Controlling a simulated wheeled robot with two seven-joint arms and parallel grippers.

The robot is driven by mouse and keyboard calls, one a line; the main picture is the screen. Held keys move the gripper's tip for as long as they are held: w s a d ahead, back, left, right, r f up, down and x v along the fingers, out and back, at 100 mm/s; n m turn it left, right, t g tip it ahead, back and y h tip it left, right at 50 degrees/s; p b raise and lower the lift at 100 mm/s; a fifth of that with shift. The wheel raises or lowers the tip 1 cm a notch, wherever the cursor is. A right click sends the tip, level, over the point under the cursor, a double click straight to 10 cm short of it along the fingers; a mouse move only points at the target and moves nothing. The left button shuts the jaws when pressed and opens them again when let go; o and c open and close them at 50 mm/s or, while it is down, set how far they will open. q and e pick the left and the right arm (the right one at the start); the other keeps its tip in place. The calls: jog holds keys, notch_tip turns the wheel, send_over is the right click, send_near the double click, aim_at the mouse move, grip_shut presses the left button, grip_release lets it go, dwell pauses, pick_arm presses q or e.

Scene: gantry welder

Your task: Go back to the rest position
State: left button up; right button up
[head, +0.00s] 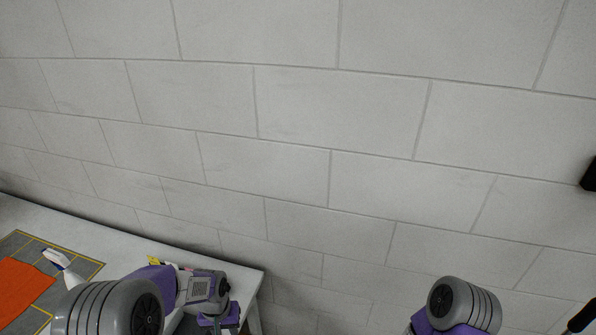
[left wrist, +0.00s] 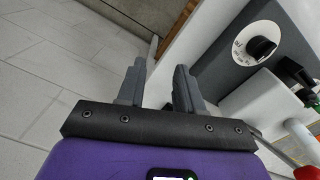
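My left gripper (left wrist: 158,85) shows in the left wrist view with its two grey fingers apart and nothing between them. It points over the tiled floor, beside a white surface. In the head view my left arm reaches in over the white table at the bottom left, and its fingertips cannot be made out. Part of my right arm shows at the bottom right of the head view, in front of the wall. My right gripper is not in view.
The white table (head: 120,237) holds an orange sheet (head: 22,290) on a grey, yellow-lined mat (head: 85,267), and a white object (head: 57,258). A block wall (head: 300,120) stands behind. A grey box with a black dial (left wrist: 262,47) is right of the left gripper; tiled floor (left wrist: 50,55) lies left.

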pick_arm(q)
jog(key=s+d+f+h+b, duration=0.1)
jog(key=s+d+f+b, duration=0.2)
jog(key=f, duration=0.6)
jog(key=s+d+f+n+h+b, duration=0.1)
jog(key=s+d+f+b, duration=0.2)
jog(key=s+f, duration=0.4)
jog(key=s+d+f+h+b, duration=0.1)
jog(key=s+d+f+b, duration=0.2)
jog(key=f, duration=0.9)
jog(key=s, duration=0.2)
jog(key=shift+s+d+n+t+h+b, duration=0.15)
jog(key=shift+s+n+t+h+b, duration=0.15)
jog(key=shift+s+h+b, duration=0.1)
